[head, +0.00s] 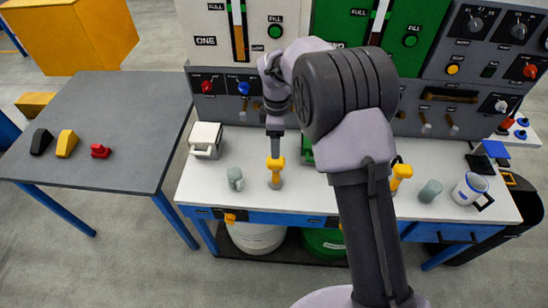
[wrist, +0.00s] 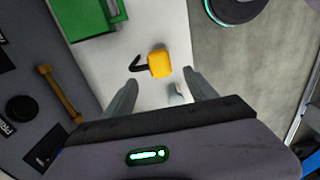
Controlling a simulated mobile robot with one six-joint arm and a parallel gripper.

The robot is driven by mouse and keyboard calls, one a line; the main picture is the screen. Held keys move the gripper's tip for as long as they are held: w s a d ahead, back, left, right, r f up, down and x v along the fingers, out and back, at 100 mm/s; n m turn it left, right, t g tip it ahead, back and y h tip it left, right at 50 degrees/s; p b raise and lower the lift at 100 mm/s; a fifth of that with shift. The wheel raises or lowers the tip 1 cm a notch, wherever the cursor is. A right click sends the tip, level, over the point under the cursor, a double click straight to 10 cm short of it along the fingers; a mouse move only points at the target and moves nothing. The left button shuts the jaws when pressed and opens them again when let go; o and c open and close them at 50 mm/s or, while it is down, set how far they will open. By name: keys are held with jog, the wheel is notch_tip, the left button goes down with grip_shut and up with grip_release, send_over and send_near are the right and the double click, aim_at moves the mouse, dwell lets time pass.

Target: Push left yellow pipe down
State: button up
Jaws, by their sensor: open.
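The left yellow pipe (head: 275,163) stands upright on the white worktop, with a grey lower part. My gripper (head: 275,146) points down right above its top in the head view; whether they touch cannot be told. In the wrist view a yellow piece (wrist: 160,64) with a black hook beside it lies ahead of and between the open fingers of my gripper (wrist: 163,87). A second yellow pipe (head: 401,173) stands to the right, partly behind my arm.
A white box (head: 205,138), a grey mug (head: 235,178), a grey cup (head: 430,190) and a white enamel mug (head: 470,188) stand on the worktop. A green box (wrist: 85,15) is near the panel. A grey table (head: 105,125) with coloured blocks is at left.

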notch_tip(320, 180, down, 10)
jog(key=shift+r+b, duration=0.25)
jog(key=shift+b, duration=0.9)
grip_shut()
